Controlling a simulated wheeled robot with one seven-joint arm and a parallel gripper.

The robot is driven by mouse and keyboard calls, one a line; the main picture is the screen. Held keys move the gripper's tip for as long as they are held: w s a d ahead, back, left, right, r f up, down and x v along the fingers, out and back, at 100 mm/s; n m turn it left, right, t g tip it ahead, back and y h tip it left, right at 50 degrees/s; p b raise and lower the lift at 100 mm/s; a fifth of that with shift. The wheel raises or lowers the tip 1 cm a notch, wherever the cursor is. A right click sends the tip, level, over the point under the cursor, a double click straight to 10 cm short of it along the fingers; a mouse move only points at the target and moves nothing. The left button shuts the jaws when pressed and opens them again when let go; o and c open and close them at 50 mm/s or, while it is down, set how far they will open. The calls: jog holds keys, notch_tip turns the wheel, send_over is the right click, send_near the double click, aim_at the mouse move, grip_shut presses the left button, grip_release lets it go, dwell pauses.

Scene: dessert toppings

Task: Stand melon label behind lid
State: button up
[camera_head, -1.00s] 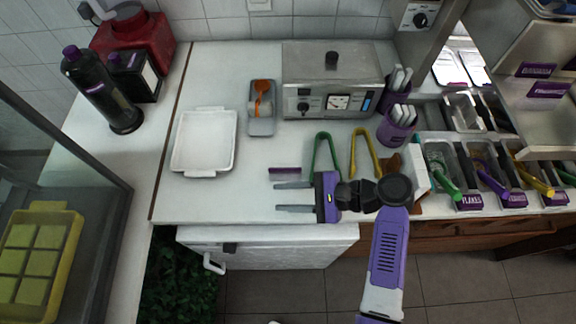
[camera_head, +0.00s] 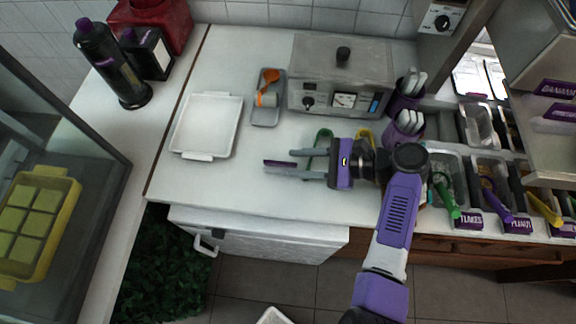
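The small dark purple label (camera_head: 274,163), likely the melon label, lies on the white counter; its lettering is not readable. My gripper (camera_head: 288,162) is open and points left, with its two grey fingers apart. In the picture the label lies across the gap between the fingertips, partly overlapped by the lower finger. I cannot tell the height of the fingers over it or whether they touch it. I cannot clearly pick out the lid; steel topping bins (camera_head: 444,165) with purple labels stand at the right.
Green tongs (camera_head: 323,134) and yellow tongs (camera_head: 365,134) lie partly hidden behind my gripper. A white tray (camera_head: 207,125), a grey spoon rest (camera_head: 267,113) and a steel appliance (camera_head: 340,75) stand farther back. The counter left of the label is clear.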

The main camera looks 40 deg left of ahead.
aim_at(276, 166)
jog(key=b+x, duration=0.1)
jog(key=x, duration=0.1)
jog(key=b+x, duration=0.1)
jog(key=x, duration=0.1)
jog(key=b+x, duration=0.1)
jog(key=x, duration=0.1)
jog(key=shift+s+a+f+b, duration=0.1)
jog(key=shift+a+f+b, duration=0.05)
jog(key=shift+f+b, duration=0.25)
jog(key=shift+s+a, duration=0.2)
jog(key=shift+a, duration=0.3)
grip_shut()
